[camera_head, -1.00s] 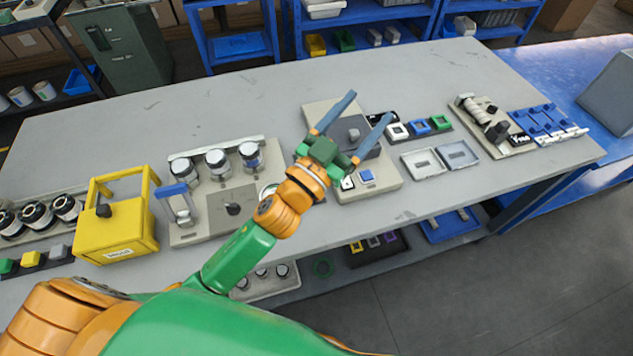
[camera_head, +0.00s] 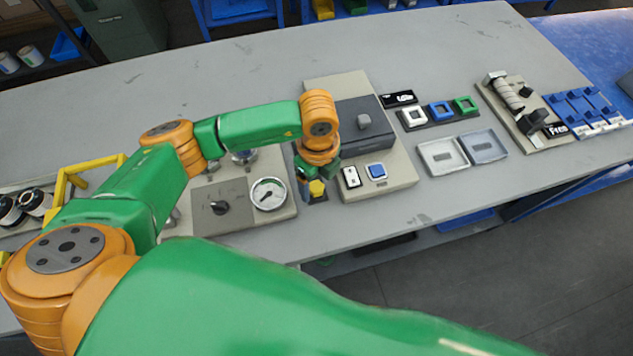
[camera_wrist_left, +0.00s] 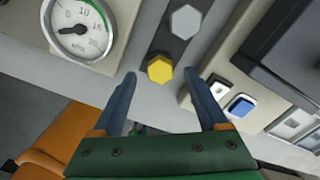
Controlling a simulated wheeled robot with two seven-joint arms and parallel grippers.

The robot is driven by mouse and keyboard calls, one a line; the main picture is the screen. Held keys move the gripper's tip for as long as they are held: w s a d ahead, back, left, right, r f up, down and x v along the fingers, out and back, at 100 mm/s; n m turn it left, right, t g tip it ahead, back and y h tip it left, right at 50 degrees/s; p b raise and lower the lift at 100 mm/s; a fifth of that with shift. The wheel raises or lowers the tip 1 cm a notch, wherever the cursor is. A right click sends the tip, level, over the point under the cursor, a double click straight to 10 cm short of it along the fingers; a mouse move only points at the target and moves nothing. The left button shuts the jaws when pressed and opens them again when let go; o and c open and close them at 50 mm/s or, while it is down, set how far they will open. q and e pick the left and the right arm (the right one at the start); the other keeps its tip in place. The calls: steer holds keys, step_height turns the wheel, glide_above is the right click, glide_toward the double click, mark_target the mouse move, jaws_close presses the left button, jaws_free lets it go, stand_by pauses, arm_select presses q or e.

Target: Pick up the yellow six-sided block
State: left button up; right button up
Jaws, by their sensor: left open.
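The yellow six-sided block (camera_wrist_left: 160,69) sits at the near end of a dark strip in the left wrist view, with a grey six-sided block (camera_wrist_left: 186,21) beyond it. The yellow block also shows in the head view (camera_head: 317,188), just below my left gripper (camera_head: 316,190). In the left wrist view, the two blue fingers of my left gripper (camera_wrist_left: 160,75) are spread apart, one on each side of the yellow block, with gaps between. The gripper is open and empty. My wrist hides most of the dark strip in the head view. My right gripper is not in view.
A panel with a round gauge (camera_head: 268,194) stands close on the left. A device with a blue button (camera_head: 376,171) and a dark box (camera_head: 363,122) stands close on the right. Grey trays (camera_head: 443,155) lie further right. The table's front edge is near.

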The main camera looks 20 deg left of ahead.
arm_select(q)
steer(key=shift+f, duration=0.55)
jaws_close()
steer(key=shift+r, duration=0.1)
